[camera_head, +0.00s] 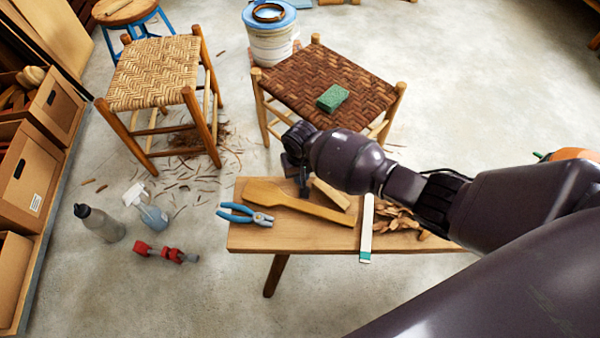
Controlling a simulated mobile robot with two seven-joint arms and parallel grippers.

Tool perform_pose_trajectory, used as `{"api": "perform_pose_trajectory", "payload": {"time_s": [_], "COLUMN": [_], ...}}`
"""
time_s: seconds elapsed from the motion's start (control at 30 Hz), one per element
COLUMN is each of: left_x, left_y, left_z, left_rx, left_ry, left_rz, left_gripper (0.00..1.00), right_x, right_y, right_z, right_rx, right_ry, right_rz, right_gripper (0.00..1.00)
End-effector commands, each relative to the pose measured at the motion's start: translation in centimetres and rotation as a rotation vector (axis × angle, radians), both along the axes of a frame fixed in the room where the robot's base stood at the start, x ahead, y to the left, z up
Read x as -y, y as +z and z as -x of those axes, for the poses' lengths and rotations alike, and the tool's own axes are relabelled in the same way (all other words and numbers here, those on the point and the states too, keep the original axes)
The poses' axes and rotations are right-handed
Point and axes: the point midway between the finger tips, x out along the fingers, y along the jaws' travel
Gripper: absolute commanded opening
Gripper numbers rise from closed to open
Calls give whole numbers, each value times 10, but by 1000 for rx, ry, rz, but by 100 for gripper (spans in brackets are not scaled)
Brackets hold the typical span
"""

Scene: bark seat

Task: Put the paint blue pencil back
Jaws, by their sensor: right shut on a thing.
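My right gripper (301,174) hangs at the end of the dark arm that comes in from the right. It is over the back edge of the wooden bench (290,241), near the dark woven stool (305,75). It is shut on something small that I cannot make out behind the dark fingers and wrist. I cannot pick out a blue pencil anywhere in the head view. My left gripper is not in view.
Blue-handled pliers (246,213), a wooden paddle (300,203) and a white strip with a green end (366,238) lie on the bench. A green sponge (333,98) sits on the dark stool. A spray bottle (150,211) and red tool (165,253) are on the floor.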

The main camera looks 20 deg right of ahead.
Motion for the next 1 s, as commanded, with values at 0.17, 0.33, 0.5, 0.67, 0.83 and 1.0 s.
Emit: {"api": "perform_pose_trajectory", "payload": {"time_s": [0.17, 0.33, 0.5, 0.67, 0.83, 1.0], "left_x": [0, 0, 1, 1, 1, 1], "left_y": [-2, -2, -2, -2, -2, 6], "left_z": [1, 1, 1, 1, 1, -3], "left_rx": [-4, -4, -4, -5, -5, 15], "left_ry": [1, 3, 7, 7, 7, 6], "left_rz": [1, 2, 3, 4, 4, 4], "left_gripper": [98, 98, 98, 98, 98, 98], "right_x": [0, 0, 0, 0, 0, 0], "right_y": [-3, -5, -5, -5, -5, 7], "right_z": [0, 0, 0, 0, 0, -2], "right_rx": [-1, -1, 0, 0, 0, 6], "right_ry": [0, 0, 0, 0, 0, 0], "right_rz": [0, 0, 0, 0, 0, 0], "right_gripper": [0, 0, 36, 46, 46, 46]}}
